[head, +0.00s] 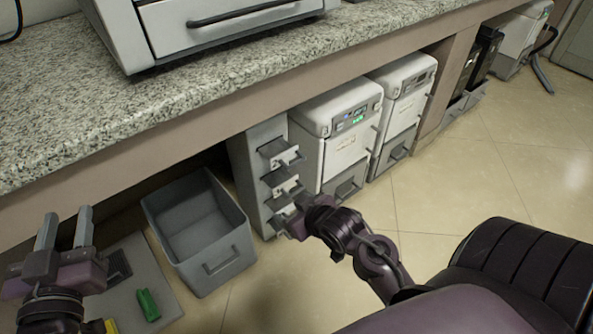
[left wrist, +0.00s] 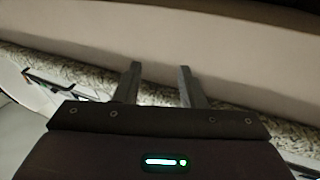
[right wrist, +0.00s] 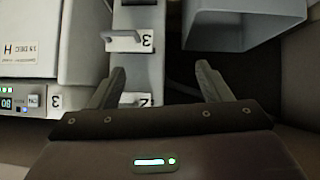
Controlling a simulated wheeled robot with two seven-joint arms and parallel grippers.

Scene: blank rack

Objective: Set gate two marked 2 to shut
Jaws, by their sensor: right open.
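The grey rack (head: 250,180) stands under the counter, with several gates stacked on its front, each a dark plate with a pale handle. The upper gate (head: 281,152) and middle gate (head: 284,187) jut out; the lowest is largely behind my right gripper (head: 293,218). In the right wrist view, turned upside down, gate two (right wrist: 134,99), marked 2, shows between the fingers of my right gripper (right wrist: 160,70), partly hidden by its body. Gate three (right wrist: 123,40), marked 3, is beyond the fingertips. My right gripper is open. My left gripper (head: 65,216) is open and empty, far left.
A grey open bin (head: 205,225) stands left of the rack, and two white machines (head: 345,125) stand right of it. A green object (head: 148,305) lies on a grey mat (head: 160,275). The granite counter (head: 200,100) overhangs the rack.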

